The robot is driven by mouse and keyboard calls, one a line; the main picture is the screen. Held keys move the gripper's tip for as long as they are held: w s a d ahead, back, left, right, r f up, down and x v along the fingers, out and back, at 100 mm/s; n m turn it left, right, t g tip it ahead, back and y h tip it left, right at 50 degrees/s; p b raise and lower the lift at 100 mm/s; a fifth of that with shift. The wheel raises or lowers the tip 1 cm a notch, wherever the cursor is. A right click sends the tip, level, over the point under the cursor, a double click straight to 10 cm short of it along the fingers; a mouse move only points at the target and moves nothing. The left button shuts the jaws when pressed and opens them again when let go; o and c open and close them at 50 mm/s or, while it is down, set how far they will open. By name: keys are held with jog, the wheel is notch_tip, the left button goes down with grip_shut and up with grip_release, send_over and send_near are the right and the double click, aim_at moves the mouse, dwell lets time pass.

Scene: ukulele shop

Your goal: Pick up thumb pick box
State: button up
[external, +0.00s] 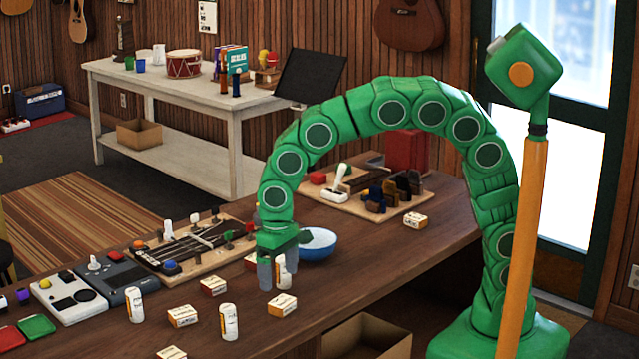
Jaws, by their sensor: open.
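Several small white-and-orange boxes lie on the brown workbench (390,270); their print is too small to read, so I cannot tell which is the thumb pick box. One box (282,305) lies just below and right of my gripper in the picture. Other boxes are to the left (213,286), (182,316), at the front edge (172,353) and at the right (415,220). Another (251,262) is partly hidden behind my gripper. My gripper (277,284) is open and points down low over the bench. A white bottle (284,274) shows at its fingers; I cannot tell whether they touch.
White bottles (229,322), (134,304) stand among the boxes. A blue bowl (318,244) sits close behind my gripper. A board with a ukulele neck (195,245) and pedals (70,298) fill the left. The bench's right front is clear.

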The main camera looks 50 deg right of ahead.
aim_at(282, 301)
jog(key=shift+d+f, duration=0.2)
jog(key=shift+f, duration=1.6)
jog(key=shift+d+f, duration=0.15)
jog(key=shift+f, duration=1.6)
jog(key=c, duration=1.1)
